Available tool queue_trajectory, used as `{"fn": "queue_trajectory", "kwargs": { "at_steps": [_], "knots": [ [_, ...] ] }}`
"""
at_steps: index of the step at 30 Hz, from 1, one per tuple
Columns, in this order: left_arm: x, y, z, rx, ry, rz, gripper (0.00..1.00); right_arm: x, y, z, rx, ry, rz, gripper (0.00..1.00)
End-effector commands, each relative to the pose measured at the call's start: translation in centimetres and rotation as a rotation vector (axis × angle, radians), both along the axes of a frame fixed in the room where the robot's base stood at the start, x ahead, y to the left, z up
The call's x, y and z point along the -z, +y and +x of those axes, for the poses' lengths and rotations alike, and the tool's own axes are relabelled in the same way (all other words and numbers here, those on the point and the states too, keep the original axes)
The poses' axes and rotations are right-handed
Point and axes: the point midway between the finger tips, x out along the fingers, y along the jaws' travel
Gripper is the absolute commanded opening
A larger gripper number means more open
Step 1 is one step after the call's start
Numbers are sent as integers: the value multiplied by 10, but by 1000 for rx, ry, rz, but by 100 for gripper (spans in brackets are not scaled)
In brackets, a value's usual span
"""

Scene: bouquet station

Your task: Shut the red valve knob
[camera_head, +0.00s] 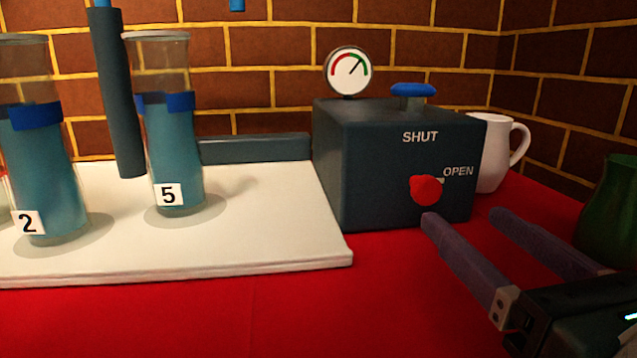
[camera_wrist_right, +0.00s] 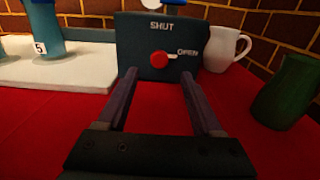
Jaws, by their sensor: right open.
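The red valve knob (camera_head: 425,190) sits on the front face of a dark grey box (camera_head: 385,185). Its pale pointer is turned toward the word OPEN at the right, and the word SHUT is above it. The knob also shows in the right wrist view (camera_wrist_right: 159,59), between and beyond the fingers. My right gripper (camera_head: 462,217) is open and empty, in front of the box and a little below the knob. In the head view its left fingertip appears just under the knob; I cannot tell the gap exactly. My left gripper is not in view.
A gauge (camera_head: 348,72) and a blue handle (camera_head: 413,90) are on top of the box. A white mug (camera_head: 493,155) stands behind at right, a green vessel (camera_head: 610,215) further right. Blue-filled cylinders (camera_head: 172,130) stand on a white board (camera_head: 270,245) at left. Red cloth in front is clear.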

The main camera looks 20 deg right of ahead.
Motion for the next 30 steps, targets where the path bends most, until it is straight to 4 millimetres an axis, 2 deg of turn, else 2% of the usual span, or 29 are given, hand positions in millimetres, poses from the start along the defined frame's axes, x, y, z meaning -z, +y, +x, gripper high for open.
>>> {"fn": "queue_trajectory", "kwargs": {
  "at_steps": [1, 4, 9, 13, 18, 25, 30],
  "knots": [
    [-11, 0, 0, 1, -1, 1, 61, -7, -2, 9, -1, -3, -2, 68],
    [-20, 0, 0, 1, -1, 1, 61, -7, -6, 27, -1, -3, -3, 68],
    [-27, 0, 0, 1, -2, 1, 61, -4, -13, 53, -2, -2, -5, 68],
    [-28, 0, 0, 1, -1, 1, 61, -2, -16, 66, -2, -1, -2, 68],
    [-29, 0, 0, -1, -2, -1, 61, -1, -18, 73, -1, 0, -4, 68],
    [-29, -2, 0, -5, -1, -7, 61, 0, -18, 74, -2, 1, -4, 68],
    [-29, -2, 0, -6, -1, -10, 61, 0, -17, 74, -2, 1, -4, 48]
  ]
}}
